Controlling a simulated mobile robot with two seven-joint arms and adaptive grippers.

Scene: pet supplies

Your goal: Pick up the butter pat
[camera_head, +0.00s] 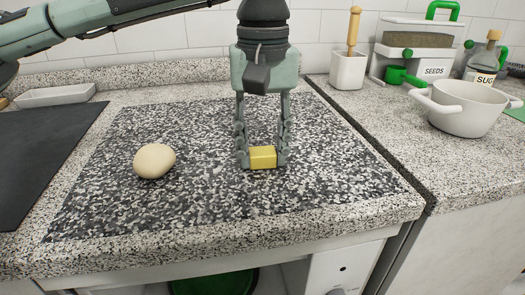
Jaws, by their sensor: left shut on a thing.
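The butter pat (263,158) is a small yellow block on the dark speckled panel of the counter, near its middle. My left gripper (262,160) points straight down over it, with one finger on each side. The fingers are shut on the butter pat. The block looks level and at or very near the surface; I cannot tell whether it is lifted. My right gripper is not in the view.
An egg-like ball (154,161) sits on the speckled panel (330,190) to the left. A black board (40,150) lies at the far left, with a white tray (55,95) behind. At right are a white pot (466,107), a seeds container (415,50) and a utensil holder (348,70).

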